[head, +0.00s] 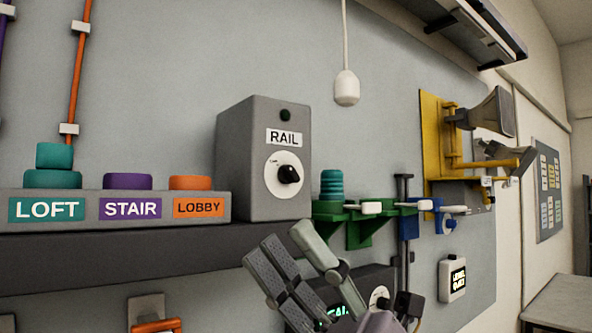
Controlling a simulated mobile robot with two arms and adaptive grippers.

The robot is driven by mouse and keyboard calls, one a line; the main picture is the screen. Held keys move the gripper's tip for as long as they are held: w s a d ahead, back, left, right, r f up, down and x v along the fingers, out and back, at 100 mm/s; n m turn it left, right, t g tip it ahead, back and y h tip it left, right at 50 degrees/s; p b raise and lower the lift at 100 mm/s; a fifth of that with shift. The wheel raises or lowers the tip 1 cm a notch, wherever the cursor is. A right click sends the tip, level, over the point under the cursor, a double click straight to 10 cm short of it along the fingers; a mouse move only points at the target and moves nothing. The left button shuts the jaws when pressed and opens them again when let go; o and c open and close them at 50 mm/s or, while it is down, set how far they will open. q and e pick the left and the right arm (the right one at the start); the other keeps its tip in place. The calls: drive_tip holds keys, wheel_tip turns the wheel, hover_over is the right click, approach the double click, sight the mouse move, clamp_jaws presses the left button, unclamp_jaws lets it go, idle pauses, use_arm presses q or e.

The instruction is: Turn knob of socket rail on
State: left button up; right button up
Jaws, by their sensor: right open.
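The grey box labelled RAIL (263,165) stands on the dark shelf, with a small dark lamp (285,115) above its label. Its black knob (289,174) sits on a round white dial (272,181) on the box's front. My right gripper (283,241) is below and in front of the box, its fingers apart and pointing up. It holds nothing that I can see and is apart from the knob. My left gripper is out of view.
A grey panel (120,207) with LOFT, STAIR and LOBBY labels stands left of the box. A green bracket (368,232) and a yellow horn mount (438,150) are to the right. A white pull (346,88) hangs above. A dark device is partly hidden behind my right gripper.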

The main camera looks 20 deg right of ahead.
drive_tip(key=s+a+r+n+g+h, duration=0.1)
drive_tip(key=s+a+n+g, duration=0.25)
drive_tip(key=n+g, duration=0.4)
drive_tip(key=t+h, duration=1.7)
drive_tip(key=h, duration=0.4)
approach(292, 172)
drive_tip(key=shift+m, duration=0.25)
drive_tip(key=p+x, duration=0.6)
drive_tip(key=x, duration=0.3)
drive_tip(key=shift+r, duration=0.1)
drive_tip(key=shift+c, duration=0.2)
clamp_jaws()
